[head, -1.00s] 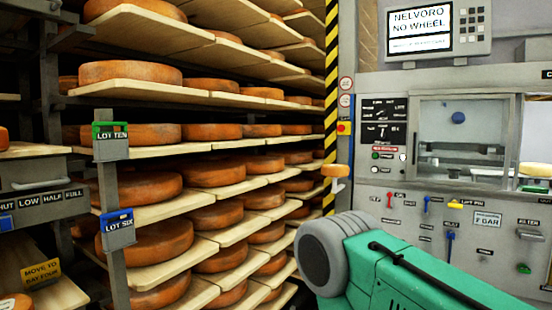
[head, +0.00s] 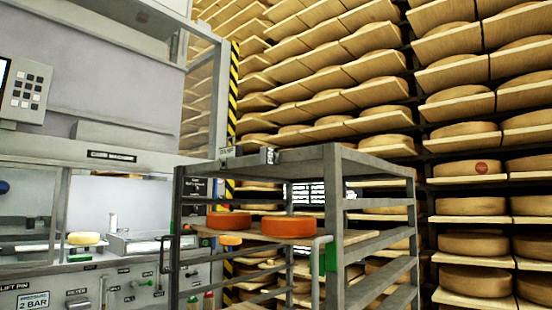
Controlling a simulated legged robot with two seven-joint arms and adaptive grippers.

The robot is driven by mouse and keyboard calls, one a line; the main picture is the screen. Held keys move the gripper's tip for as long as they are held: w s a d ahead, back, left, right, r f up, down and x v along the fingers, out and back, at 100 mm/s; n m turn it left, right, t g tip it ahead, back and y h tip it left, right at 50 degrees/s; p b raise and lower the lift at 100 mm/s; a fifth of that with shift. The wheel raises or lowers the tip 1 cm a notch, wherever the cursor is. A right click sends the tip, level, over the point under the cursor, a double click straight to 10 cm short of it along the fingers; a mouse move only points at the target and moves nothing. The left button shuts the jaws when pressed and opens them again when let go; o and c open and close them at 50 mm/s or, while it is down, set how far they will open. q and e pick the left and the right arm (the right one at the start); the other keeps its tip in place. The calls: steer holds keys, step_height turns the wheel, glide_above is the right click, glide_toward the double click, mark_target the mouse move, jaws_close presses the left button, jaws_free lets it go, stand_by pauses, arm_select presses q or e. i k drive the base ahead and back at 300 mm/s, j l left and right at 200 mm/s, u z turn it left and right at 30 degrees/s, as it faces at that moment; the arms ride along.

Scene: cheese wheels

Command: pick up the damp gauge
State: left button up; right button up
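I cannot make out a damp gauge for certain in the head view. A small dark item with a pale label (head: 270,156) is at the top left edge of a grey metal trolley (head: 378,166), too small to identify. Neither of my grippers is in view.
The trolley stands in front, with two orange-red cheese wheels (head: 289,227) on a wooden board. A grey machine (head: 120,163) with a window and a control panel fills the left; a small yellow cheese (head: 83,239) is inside. Tall shelves of cheese wheels (head: 474,281) block the right and back.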

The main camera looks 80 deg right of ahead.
mark_target(233, 151)
steer(key=z, duration=5.35)
steer(key=k+j+z, duration=0.15)
steer(key=z, duration=0.25)
steer(key=k+j+z, duration=0.15)
steer(key=z, duration=0.25)
steer(key=k+j+z, duration=0.15)
steer(key=z, duration=0.25)
steer(key=k+z, duration=0.35)
steer(key=k+j, duration=0.1)
steer(key=k, duration=0.85)
steer(key=k+u, duration=0.1)
steer(key=k, duration=0.8)
steer(key=k+u, duration=0.3)
steer(key=k, duration=0.2)
steer(key=k+j+u, duration=0.15)
steer(key=k+u, duration=0.2)
steer(key=k, duration=0.15)
steer(key=k+j+u, duration=0.3)
steer(key=k, duration=0.2)
